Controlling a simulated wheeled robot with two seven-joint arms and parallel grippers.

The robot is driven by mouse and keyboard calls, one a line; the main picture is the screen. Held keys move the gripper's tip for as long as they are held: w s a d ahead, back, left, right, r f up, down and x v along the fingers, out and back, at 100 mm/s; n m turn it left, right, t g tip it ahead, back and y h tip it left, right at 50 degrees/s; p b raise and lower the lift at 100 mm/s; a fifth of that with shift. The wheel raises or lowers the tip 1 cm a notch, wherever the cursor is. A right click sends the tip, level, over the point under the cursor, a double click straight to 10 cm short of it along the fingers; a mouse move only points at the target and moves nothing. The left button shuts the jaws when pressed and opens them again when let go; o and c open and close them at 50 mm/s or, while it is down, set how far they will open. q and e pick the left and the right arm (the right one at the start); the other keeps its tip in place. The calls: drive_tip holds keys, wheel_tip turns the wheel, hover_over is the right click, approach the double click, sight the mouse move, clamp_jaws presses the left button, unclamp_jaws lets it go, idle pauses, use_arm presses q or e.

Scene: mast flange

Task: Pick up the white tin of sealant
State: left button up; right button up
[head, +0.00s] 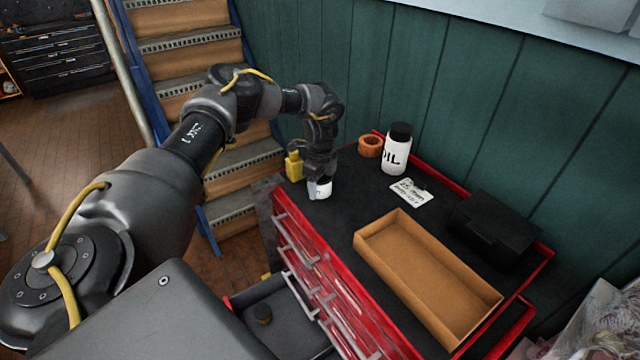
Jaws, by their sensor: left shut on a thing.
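The white tin of sealant (320,190) is at the left end of the red tool chest's black top (347,207). My left gripper (319,178) points down over the tin and is shut on it, hiding its upper part. I cannot tell whether the tin touches the chest top or is held just above it. My right gripper is not in view.
A white oil bottle (396,152) with a black cap, an orange ring (370,146) and a written card (411,191) are at the back. An open tan tray (372,254) and a black box (492,226) take up the right. A drawer (285,318) stands open below. Stairs (190,45) rise behind.

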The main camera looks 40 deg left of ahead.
use_arm(q)
drive_tip(key=shift+w+r+b, duration=0.1)
drive_tip(key=shift+r+b, duration=0.15)
drive_tip(key=shift+b, duration=0.15)
wheel_tip(320, 180, up, 2)
drive_tip(key=shift+r+b, duration=0.1)
drive_tip(key=shift+b, duration=1.05)
drive_tip(key=s+d+r+b, duration=0.1)
drive_tip(key=s+d+r, duration=0.2)
drive_tip(key=s+r, duration=0.7)
drive_tip(key=s, duration=0.3)
drive_tip(key=shift+s+d+r+b, duration=0.15)
drive_tip(key=shift+s+d+b, duration=0.2)
